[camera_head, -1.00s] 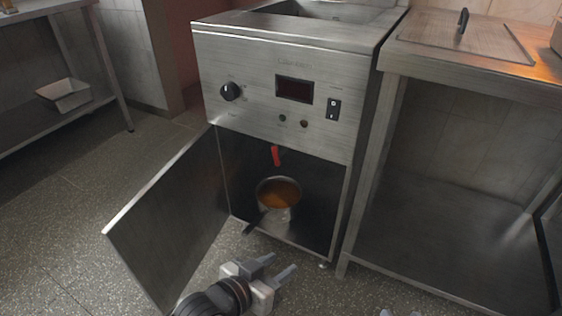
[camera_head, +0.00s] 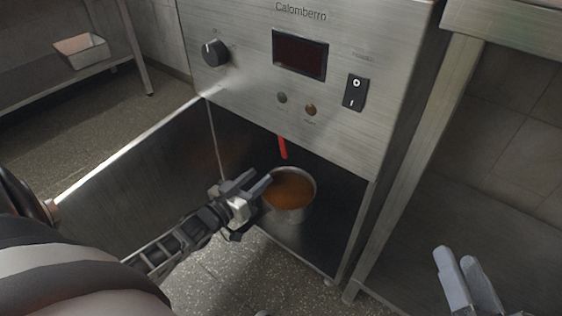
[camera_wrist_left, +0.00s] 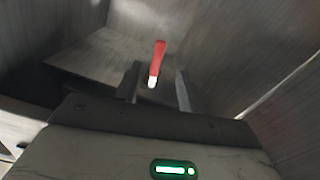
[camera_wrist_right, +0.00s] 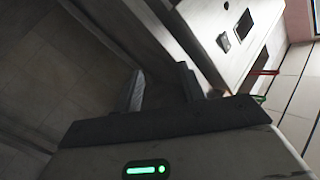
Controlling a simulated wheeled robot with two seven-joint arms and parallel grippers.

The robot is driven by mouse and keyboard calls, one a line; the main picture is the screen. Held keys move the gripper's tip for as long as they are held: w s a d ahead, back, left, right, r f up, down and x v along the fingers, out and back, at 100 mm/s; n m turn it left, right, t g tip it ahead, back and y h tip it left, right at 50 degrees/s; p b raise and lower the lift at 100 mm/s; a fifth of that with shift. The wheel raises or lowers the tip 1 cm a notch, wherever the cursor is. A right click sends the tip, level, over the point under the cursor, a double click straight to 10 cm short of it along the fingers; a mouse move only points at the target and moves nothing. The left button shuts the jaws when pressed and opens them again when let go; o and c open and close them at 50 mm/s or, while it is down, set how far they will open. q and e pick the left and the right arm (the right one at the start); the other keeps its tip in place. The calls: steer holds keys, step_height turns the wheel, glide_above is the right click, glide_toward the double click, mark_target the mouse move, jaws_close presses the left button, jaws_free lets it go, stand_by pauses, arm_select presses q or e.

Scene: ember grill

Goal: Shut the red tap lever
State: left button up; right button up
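The red tap lever (camera_head: 282,146) hangs down under the front panel, inside the open cabinet of the fryer. In the left wrist view the red lever (camera_wrist_left: 157,62) stands ahead, lined up between the fingertips, with a pale lower end. My left gripper (camera_head: 262,184) is open at the cabinet opening, below and left of the lever, apart from it in the head view. Its fingers also show in the left wrist view (camera_wrist_left: 156,88). My right gripper (camera_head: 468,280) is at the lower right of the head view, far from the lever, its fingers apart and empty.
A metal pot (camera_head: 290,193) with orange-brown liquid stands in the cabinet below the lever, close to my left fingers. The open cabinet door (camera_head: 140,165) stands to the left of my left forearm. A steel table (camera_head: 425,140) stands to the right.

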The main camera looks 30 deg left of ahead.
mark_target(283, 155)
arm_select(q)
steer(key=w+b, duration=0.1)
steer(key=w, duration=0.2)
steer(key=w+b, duration=0.1)
steer(key=w, duration=0.2)
steer(key=w+b, duration=0.1)
steer(key=w, duration=0.2)
steer(key=shift+w+d+f, duration=0.1)
steer(key=shift+d, duration=0.25)
steer(key=shift+w, duration=0.35)
arm_select(e)
step_height(283, 155, up, 7)
steer(key=w+n+t+y, duration=0.2)
steer(key=n+t+y, duration=0.1)
steer(key=n+t, duration=0.1)
steer(key=shift+d+n, duration=0.45)
steer(key=shift+n, duration=0.45)
arm_select(q)
steer(key=shift+c, duration=0.3)
arm_select(e)
steer(key=shift+w+r, duration=0.1)
arm_select(q)
jaws_close()
